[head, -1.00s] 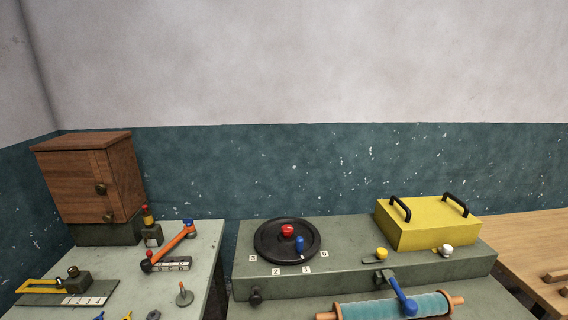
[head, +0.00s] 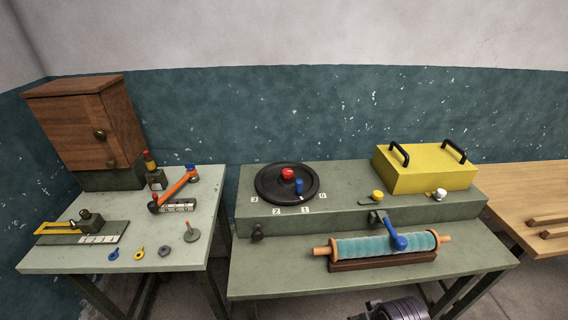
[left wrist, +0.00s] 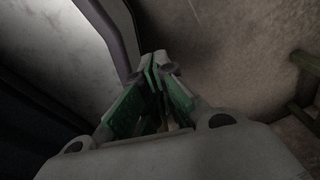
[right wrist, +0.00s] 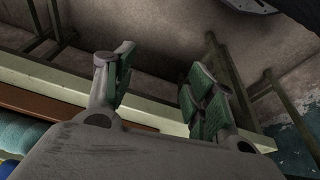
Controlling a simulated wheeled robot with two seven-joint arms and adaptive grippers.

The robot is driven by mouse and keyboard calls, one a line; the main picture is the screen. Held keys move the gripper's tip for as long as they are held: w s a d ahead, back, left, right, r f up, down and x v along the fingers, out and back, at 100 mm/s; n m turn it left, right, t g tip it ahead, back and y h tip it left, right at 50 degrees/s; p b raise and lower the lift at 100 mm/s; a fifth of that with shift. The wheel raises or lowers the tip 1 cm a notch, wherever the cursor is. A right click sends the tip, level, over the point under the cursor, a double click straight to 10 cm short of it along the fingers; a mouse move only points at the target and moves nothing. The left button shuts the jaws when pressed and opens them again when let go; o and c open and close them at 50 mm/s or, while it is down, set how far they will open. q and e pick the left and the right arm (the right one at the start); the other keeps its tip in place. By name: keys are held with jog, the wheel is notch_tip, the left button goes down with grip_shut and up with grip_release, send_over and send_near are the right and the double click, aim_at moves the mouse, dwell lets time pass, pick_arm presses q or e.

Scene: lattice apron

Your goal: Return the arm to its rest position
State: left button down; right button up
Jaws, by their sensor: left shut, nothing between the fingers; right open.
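My left gripper (left wrist: 158,64) shows in the left wrist view, its green-padded fingers together with nothing between them. It is not seen in the head view. My right gripper (right wrist: 162,72) shows in the right wrist view with its fingers apart and empty. The table's front edge (right wrist: 62,82) lies behind its fingers. A dark part of my own arm (head: 398,309) shows at the bottom of the head view, in front of the middle table.
The middle table (head: 270,285) bears a teal roller (head: 375,247) on a brown cradle, a black dial wheel (head: 270,190) and a yellow box (head: 425,167). The left table (head: 170,262) holds a wooden cabinet (head: 75,130) and several small parts. A gap separates these tables.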

notch_tip(320, 180, down, 30)
jog(key=s+d+g, duration=0.1)
jog(key=s+d, duration=0.1)
jog(key=s, duration=0.1)
pick_arm(q)
jog(key=shift+s, duration=0.1)
pick_arm(e)
jog(key=s+d+f, duration=0.3)
jog(key=s+f, duration=0.6)
jog(key=s, duration=0.1)
jog(key=s+d+f+g, duration=0.1)
jog(key=s+d+f, duration=0.2)
jog(key=s+f, duration=0.7)
jog(key=shift+s+d+f+n+h, duration=0.25)
jog(key=shift+s+d+n+h, duration=0.05)
jog(key=shift+s+d, duration=0.1)
